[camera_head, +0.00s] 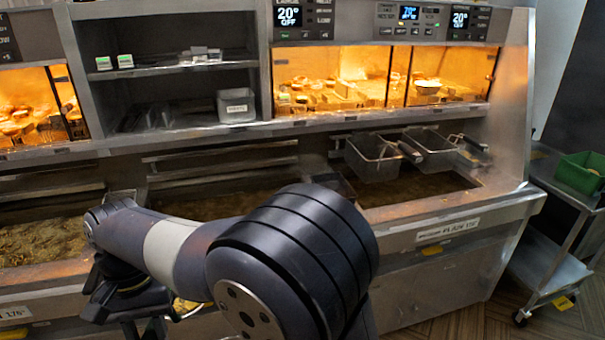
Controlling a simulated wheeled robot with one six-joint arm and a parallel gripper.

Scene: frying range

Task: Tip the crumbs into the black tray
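My arm reaches from the bottom middle to the left, and my gripper (130,305) points down near the bottom edge. Its fingertips are cut off or hidden, so I cannot see whether it is open or shut. Just right of it, under my arm, a small part of a light-rimmed container with yellowish bits (185,307) shows. I cannot tell whether these are the crumbs or whether my gripper touches the container. I cannot make out a black tray; the area below my arm is hidden.
Fryer vats (45,242) with brownish oil run along the counter. Wire baskets (373,157) hang over the right vat. Lit warming cabinets (335,80) and a shelf with a small white container (236,105) stand behind. A cart (545,265) with a green bin (580,172) is at right.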

